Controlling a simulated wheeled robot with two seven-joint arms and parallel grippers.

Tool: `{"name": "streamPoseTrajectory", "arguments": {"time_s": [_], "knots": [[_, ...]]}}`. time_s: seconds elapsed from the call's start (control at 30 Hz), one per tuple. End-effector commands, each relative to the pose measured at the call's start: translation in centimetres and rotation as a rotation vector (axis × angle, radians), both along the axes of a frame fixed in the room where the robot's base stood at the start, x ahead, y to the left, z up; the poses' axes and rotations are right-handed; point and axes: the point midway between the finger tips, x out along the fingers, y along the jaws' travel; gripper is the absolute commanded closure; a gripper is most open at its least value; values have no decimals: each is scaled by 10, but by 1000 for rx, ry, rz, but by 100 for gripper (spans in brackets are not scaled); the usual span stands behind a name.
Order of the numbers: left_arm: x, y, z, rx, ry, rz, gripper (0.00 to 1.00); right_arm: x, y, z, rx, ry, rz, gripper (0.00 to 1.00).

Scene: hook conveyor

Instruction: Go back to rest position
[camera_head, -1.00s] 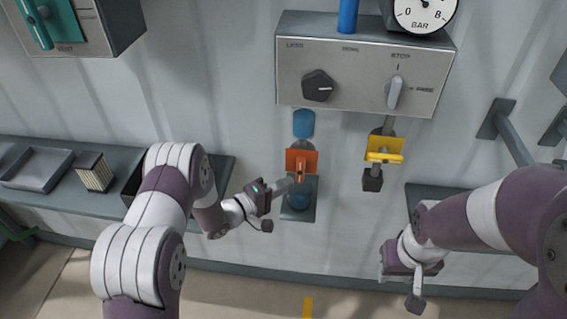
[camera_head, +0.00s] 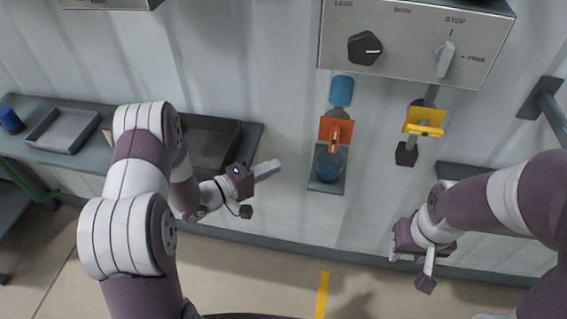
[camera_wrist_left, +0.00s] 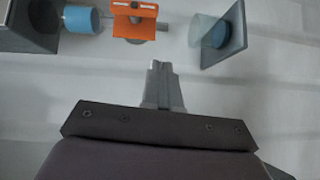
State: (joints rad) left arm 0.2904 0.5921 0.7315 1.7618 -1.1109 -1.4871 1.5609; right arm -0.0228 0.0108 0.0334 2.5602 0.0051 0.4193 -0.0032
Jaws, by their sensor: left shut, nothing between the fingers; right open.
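My left gripper (camera_head: 266,169) is shut and empty, apart from and to the left of the orange valve piece (camera_head: 336,130) on the wall. In the left wrist view the closed fingers (camera_wrist_left: 161,86) point toward the wall, with the orange piece (camera_wrist_left: 134,22) beyond them. My right gripper (camera_head: 408,248) hangs at the right, low in front of the wall; its fingers are hard to make out. It is apart from the yellow handle (camera_head: 425,122).
A control box (camera_head: 415,40) with a dark knob (camera_head: 365,48) and a grey switch (camera_head: 445,58) is above. A blue cup-like part (camera_head: 330,166) sits under the orange piece. A shelf (camera_head: 85,165) with a grey tray (camera_head: 62,130) runs along the left; another ledge (camera_head: 455,171) is at right.

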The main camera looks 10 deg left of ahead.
Motion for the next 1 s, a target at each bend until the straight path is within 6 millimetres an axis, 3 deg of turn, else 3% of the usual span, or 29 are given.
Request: {"name": "streamPoseTrajectory", "arguments": {"time_s": [0.57, 0.67, 0.77, 0.8, 0.87, 0.97, 1.0], "knots": [[-3, 3, 1, -1, -1, -1, 100, 0, 0, -1, 0, 0, 0, 57], [2, 5, 0, 68, -10, 20, 100, 0, 0, -1, 0, 0, 0, 57], [20, 17, 0, 377, -31, 98, 100, 0, 0, 0, 0, 0, 0, 57], [24, 27, 2, 561, -26, 132, 100, 0, 0, -1, 0, 0, 0, 57], [19, 47, 6, 850, 20, 155, 100, 0, 0, -1, 0, 0, 0, 57], [-28, 73, 17, 1231, 180, 70, 100, 0, 0, -1, 0, 0, 0, 57], [-55, 77, 22, 1328, 254, -4, 100, 0, 0, -1, 0, 0, 0, 57]]}}
